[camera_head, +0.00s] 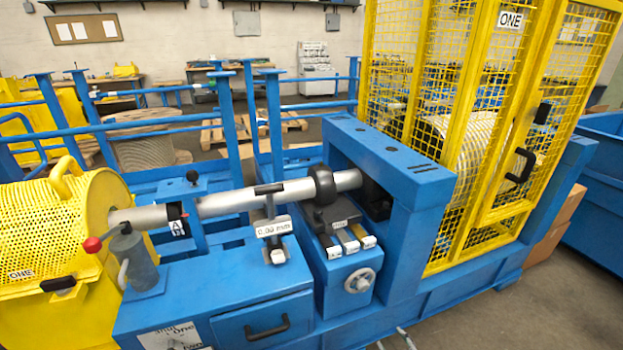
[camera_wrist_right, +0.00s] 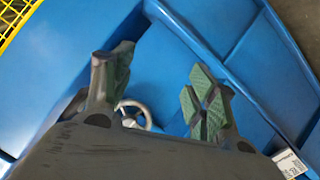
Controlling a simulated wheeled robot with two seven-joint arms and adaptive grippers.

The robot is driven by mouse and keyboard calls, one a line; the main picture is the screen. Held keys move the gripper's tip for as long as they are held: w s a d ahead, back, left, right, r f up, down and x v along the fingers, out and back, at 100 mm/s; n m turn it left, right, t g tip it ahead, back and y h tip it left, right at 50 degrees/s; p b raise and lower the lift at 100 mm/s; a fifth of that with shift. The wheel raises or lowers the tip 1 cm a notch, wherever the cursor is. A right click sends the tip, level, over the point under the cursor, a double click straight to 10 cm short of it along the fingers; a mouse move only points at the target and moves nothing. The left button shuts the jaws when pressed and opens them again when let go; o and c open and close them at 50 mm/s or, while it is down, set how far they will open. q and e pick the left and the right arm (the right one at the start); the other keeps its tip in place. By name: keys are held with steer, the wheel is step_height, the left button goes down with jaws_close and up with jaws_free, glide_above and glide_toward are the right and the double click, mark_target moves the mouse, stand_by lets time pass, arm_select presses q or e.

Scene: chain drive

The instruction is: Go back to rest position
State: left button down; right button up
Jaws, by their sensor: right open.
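My right gripper (camera_wrist_right: 155,82) shows in the right wrist view. Its two fingers with green pads stand wide apart, and nothing is between them. Neither gripper shows in the head view. That view shows the blue machine frame (camera_head: 405,165) with a grey shaft (camera_head: 255,198) running across it. A black collar (camera_head: 322,184) sits around the shaft.
A yellow mesh cage (camera_head: 470,110) stands at the right, and a yellow perforated guard (camera_head: 45,230) at the left. Blue railings (camera_head: 225,120) run behind. Clear floor (camera_head: 530,310) shows at the lower right.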

steer(key=s+d+f+m+g+h, duration=0.3)
steer(key=s+f+g, duration=0.4)
steer(key=s+f, duration=0.25)
arm_select(q)
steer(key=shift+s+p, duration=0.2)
steer(key=shift+p, duration=0.35)
arm_select(e)
steer(key=s+a+f+m+g+y, duration=0.1)
steer(key=s+a+f+m+g, duration=0.1)
steer(key=s+a, duration=0.7)
steer(key=shift+s+f+g, duration=0.55)
steer(key=shift+s+g, duration=0.05)
steer(key=shift+s, duration=0.6)
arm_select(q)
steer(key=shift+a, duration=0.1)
